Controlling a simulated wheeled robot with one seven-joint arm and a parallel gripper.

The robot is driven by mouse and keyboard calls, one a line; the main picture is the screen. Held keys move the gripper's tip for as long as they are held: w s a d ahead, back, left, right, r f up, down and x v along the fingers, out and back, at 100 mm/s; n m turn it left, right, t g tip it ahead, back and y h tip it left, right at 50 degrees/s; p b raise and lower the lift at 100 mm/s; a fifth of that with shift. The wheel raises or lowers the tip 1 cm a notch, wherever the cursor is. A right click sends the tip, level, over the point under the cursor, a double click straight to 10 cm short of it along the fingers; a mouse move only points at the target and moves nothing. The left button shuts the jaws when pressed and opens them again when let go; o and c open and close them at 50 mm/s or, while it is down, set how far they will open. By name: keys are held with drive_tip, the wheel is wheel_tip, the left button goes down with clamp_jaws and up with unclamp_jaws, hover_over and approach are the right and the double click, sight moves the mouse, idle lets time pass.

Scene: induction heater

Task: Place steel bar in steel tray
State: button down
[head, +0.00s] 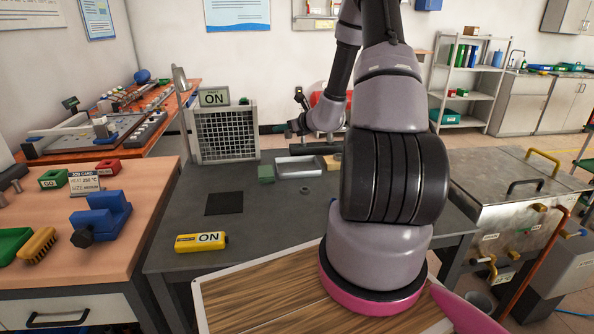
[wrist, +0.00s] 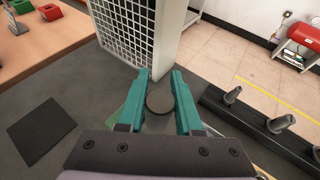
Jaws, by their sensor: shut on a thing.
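My gripper (wrist: 160,76) has teal fingers shut on a dark round piece, the steel bar (wrist: 160,99), seen end-on between them in the wrist view. In the head view my gripper (head: 291,129) is small and dark above the back of the grey table, and the bar cannot be made out clearly. The steel tray (head: 298,174) is a shallow, bright-rimmed rectangle on the table, below and near my gripper. In the wrist view the tray is largely hidden by my gripper.
A white grille panel (head: 226,136) stands behind and left, close to my fingertips in the wrist view. A dark rack with pegs (wrist: 276,125) lies at right.

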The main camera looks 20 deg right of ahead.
hover_over(293, 170)
wheel_tip(293, 170, down, 5)
wheel_tip(293, 170, down, 6)
drive_tip(key=shift+s+r, duration=0.1)
drive_tip(key=shift+r, duration=0.05)
drive_tip(key=shift+f, duration=2.25)
drive_tip(key=shift+f, duration=0.15)
drive_tip(key=c, duration=0.6)
unclamp_jaws()
